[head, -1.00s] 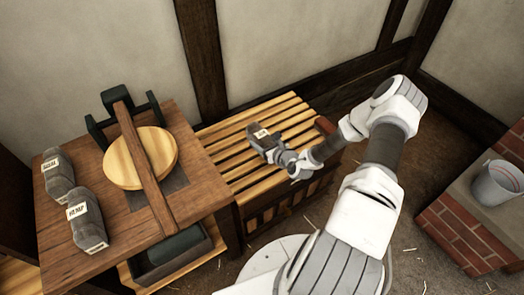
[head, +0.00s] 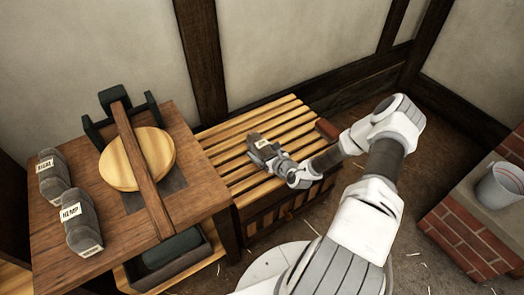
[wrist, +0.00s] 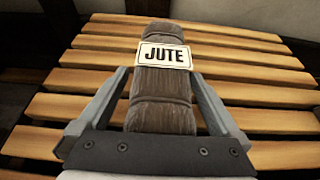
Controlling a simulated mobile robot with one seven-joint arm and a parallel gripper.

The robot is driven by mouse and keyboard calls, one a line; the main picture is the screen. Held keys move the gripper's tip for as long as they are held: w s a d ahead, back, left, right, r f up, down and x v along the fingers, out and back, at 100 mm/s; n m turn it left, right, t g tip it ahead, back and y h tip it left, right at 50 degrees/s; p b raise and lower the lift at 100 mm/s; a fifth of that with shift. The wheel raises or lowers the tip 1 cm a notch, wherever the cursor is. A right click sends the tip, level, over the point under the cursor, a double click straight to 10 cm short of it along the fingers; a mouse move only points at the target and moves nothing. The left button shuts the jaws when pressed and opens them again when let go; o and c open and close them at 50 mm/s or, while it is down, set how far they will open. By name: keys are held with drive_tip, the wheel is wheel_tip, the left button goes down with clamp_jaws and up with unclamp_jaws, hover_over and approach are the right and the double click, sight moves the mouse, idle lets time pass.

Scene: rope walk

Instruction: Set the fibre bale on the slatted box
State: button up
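The fibre bale (head: 265,148) is a grey-brown bundle with a white label. In the wrist view the bale (wrist: 162,100) lies lengthwise between the two fingers, and its label reads JUTE. In the head view my gripper (head: 283,162) comes from the lower right. The slatted box (head: 222,152) has light wooden slats on top. The bale is over the middle of these slats, lying flat at or very near their surface. Its underside is hidden.
A dark wooden table (head: 120,220) stands left of the box. It holds a HEMP bale (head: 83,222), another labelled bale (head: 54,178) and a round wooden disc under a beam (head: 130,155). A brick ledge (head: 465,215) with a bucket (head: 498,186) is at the right.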

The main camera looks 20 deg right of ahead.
drive_tip(key=shift+r, duration=0.1)
drive_tip(key=shift+s+r, duration=0.15)
drive_tip(key=shift+r, duration=0.1)
drive_tip(key=p+v, duration=0.4)
drive_tip(key=v, duration=0.7)
drive_tip(key=shift+s+d+r, duration=0.1)
drive_tip(key=shift+s, duration=0.25)
